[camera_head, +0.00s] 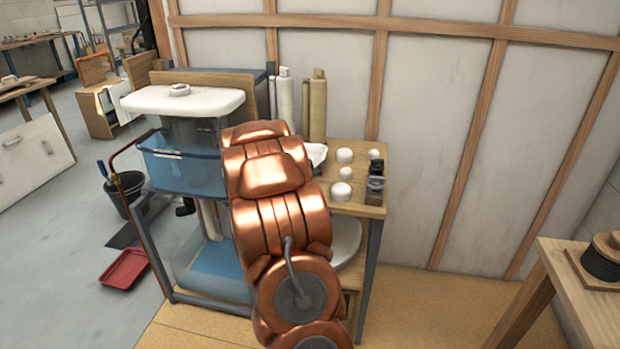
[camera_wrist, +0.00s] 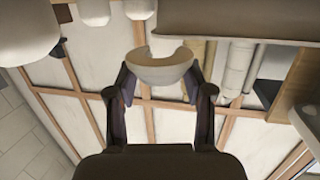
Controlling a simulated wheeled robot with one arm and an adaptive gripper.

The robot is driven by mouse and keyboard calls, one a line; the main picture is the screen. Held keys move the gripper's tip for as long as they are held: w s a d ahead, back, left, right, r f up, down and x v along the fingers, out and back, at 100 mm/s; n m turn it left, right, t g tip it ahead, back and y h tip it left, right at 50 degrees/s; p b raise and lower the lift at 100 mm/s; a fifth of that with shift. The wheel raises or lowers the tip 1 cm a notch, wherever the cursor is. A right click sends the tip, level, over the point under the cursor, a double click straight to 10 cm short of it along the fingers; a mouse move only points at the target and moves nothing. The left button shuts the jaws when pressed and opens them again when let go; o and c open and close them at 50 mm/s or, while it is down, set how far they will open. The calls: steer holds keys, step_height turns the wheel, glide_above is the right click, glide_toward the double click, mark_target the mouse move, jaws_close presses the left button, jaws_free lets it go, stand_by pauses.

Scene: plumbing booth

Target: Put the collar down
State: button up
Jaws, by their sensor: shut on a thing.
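In the wrist view, my gripper (camera_wrist: 159,78) is shut on a pale, rounded piece with a notch in its upper edge, which I take to be the collar (camera_wrist: 160,70). The dark fingers press on its left and right sides. The collar looks held in the air, with the panelled wall behind it. In the head view, my copper-coloured arm covers my gripper, and I cannot make out the held collar there.
A wooden shelf top (camera_head: 357,207) bears several white caps (camera_head: 340,191) and dark fittings (camera_head: 375,184). Left of my arm, a white lid (camera_head: 215,101) with a small ring (camera_head: 180,90) tops a clear blue tank (camera_head: 182,172). Upright tubes (camera_head: 318,108) stand behind. A wooden table (camera_head: 562,263) is at right.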

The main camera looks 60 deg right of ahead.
steer(key=shift+f, duration=2.35)
steer(key=shift+w+d+f, duration=0.1)
steer(key=shift+w, duration=0.3)
steer(key=o, duration=1)
steer(key=shift+f, duration=0.1)
steer(key=shift+c, duration=0.2)
steer(key=v, duration=1.2)
